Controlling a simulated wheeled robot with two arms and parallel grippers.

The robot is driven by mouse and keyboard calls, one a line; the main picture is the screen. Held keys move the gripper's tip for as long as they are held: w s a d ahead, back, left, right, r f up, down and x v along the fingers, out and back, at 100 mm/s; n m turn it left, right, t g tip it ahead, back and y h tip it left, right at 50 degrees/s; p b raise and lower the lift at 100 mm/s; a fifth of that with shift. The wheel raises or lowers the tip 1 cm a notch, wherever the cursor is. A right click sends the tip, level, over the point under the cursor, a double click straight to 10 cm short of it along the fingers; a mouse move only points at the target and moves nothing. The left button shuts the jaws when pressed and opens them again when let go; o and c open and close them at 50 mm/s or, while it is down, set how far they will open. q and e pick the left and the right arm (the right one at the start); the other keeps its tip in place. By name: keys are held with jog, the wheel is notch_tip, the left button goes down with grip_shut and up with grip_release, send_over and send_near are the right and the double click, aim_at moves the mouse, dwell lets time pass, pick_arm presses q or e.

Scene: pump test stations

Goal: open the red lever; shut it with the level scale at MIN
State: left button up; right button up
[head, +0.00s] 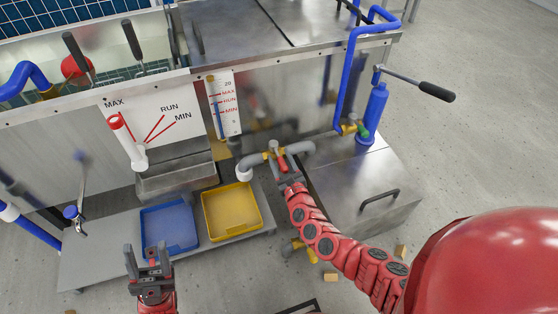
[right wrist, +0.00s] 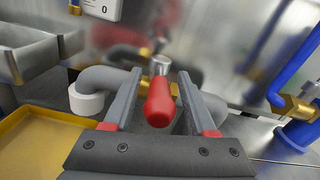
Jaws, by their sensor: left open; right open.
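The red lever (head: 281,161) sits on a brass valve in a grey pipe. In the right wrist view its red handle (right wrist: 159,103) points toward the camera. My right gripper (head: 287,170) is open, with a finger on either side of the handle; contact cannot be told. The level scale (head: 229,104) is a white strip marked 20, MAX, RUN and MIN on the tank front, with a blue line along it; the exact level is too small to read. My left gripper (head: 150,257) is open and empty, in front of the blue tray.
A blue tray (head: 185,248) and a yellow tray (head: 258,222) lie on the low grey shelf. A board (head: 185,110) also bears MAX, RUN and MIN, beside a red-and-white tube (head: 122,130). A blue cylinder with a black-handled lever (head: 436,91) stands at right.

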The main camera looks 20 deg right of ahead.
jog(key=shift+w, duration=0.4)
grip_shut()
jog(key=shift+s+a, duration=0.1)
dwell(1.1)
